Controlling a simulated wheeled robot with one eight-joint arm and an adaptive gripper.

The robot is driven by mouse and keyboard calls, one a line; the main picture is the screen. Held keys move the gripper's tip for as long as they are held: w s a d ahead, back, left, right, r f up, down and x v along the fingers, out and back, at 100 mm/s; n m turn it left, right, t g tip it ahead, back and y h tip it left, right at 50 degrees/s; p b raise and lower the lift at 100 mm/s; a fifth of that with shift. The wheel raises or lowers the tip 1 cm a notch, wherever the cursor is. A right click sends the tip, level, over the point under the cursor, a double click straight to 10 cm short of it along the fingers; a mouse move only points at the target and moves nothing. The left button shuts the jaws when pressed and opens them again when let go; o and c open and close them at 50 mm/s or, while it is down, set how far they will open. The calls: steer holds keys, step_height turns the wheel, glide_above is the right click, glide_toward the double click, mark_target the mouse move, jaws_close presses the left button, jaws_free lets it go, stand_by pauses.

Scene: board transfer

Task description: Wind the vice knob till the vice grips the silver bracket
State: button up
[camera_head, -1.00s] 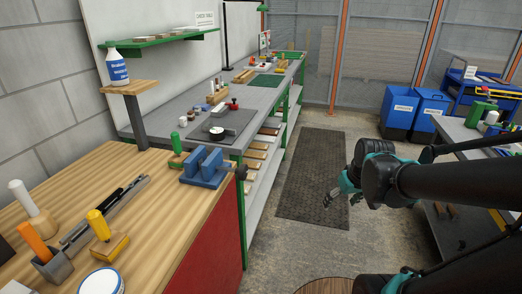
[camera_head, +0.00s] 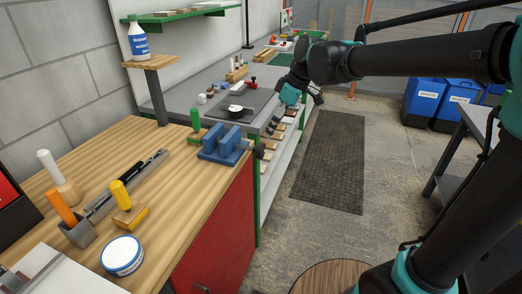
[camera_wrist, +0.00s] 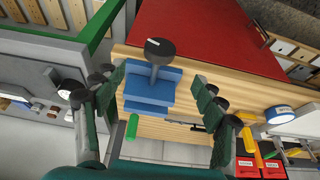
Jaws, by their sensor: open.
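The blue vice (camera_head: 222,147) sits at the corner of the wooden bench, its two jaw blocks apart. Its dark round knob (camera_head: 259,150) sticks out past the bench edge; it also shows in the wrist view (camera_wrist: 160,47), with a pale mark on its face. My gripper (camera_head: 292,114) is open and empty, above and beyond the knob in the head view. In the wrist view, my gripper's fingers (camera_wrist: 158,78) stand wide apart to either side of the vice (camera_wrist: 150,92), touching neither it nor the knob. I cannot make out the silver bracket.
A green cylinder (camera_head: 195,119) stands close behind the vice. The wooden bench (camera_head: 185,215) also holds a yellow-handled tool (camera_head: 121,197), a pen tray and a round tin (camera_head: 122,256). A grey workbench (camera_head: 215,93) lies behind. The floor at right is open around a dark mat (camera_head: 330,165).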

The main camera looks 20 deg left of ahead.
mark_target(264, 145)
steer(key=x, duration=1.2)
steer(key=shift+c, duration=0.4)
steer(key=shift+r, duration=0.1)
steer(key=c, duration=1.1)
steer(key=shift+w+g, duration=0.1)
steer(key=shift+g, duration=0.8)
steer(key=shift+m, duration=0.3)
steer(key=o, duration=1.2)
